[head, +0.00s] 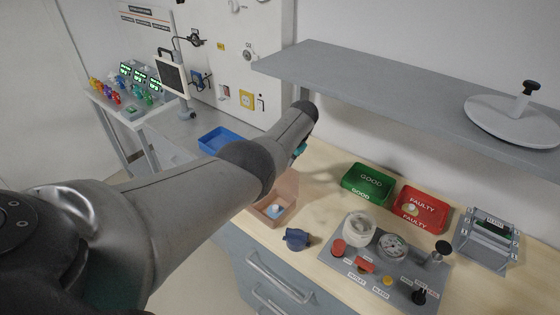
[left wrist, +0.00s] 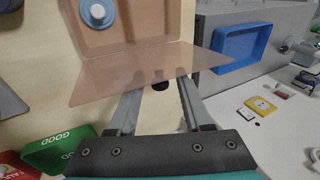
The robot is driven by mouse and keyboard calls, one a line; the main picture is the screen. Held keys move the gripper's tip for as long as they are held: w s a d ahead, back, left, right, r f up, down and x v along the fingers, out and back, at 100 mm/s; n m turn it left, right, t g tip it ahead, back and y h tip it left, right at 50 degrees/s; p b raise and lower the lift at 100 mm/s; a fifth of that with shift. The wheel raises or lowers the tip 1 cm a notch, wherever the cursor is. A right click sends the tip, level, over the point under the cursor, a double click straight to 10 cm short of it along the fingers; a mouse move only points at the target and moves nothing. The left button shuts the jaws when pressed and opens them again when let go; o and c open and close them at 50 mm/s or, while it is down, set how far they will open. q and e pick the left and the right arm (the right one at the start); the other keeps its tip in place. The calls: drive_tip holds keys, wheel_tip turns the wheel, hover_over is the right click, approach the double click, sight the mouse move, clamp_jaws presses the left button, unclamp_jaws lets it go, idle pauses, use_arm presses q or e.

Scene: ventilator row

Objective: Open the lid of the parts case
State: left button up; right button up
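The parts case (head: 274,212) is an open brownish box on the wooden bench, with a blue and white round part (head: 274,210) inside. Its translucent brown lid (head: 287,186) stands raised at the far side, partly behind my arm. In the left wrist view the lid (left wrist: 130,72) spreads from the edge of the case (left wrist: 85,45). My left gripper (left wrist: 161,80) has its two fingers apart at the lid, with a small dark knob (left wrist: 160,86) between them. Whether the fingers touch the lid I cannot tell. In the head view my arm hides the fingers. My right gripper is not in view.
A blue tray (head: 217,140) lies beyond the case. A green GOOD bin (head: 368,184) and red FAULTY bin (head: 422,208) stand to the right. A dark blue object (head: 297,239) and a grey fixture panel (head: 388,266) are nearer. A grey shelf (head: 400,92) overhangs the bench.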

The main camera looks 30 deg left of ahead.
use_arm(q)
drive_tip(key=shift+r, duration=0.1)
drive_tip(key=shift+d+r+p, duration=0.15)
drive_tip(key=shift+r+p, duration=0.25)
drive_tip(key=p+v, duration=0.4)
drive_tip(key=v, duration=1)
drive_tip(key=shift+r, duration=0.15)
drive_tip(key=shift+d, duration=0.1)
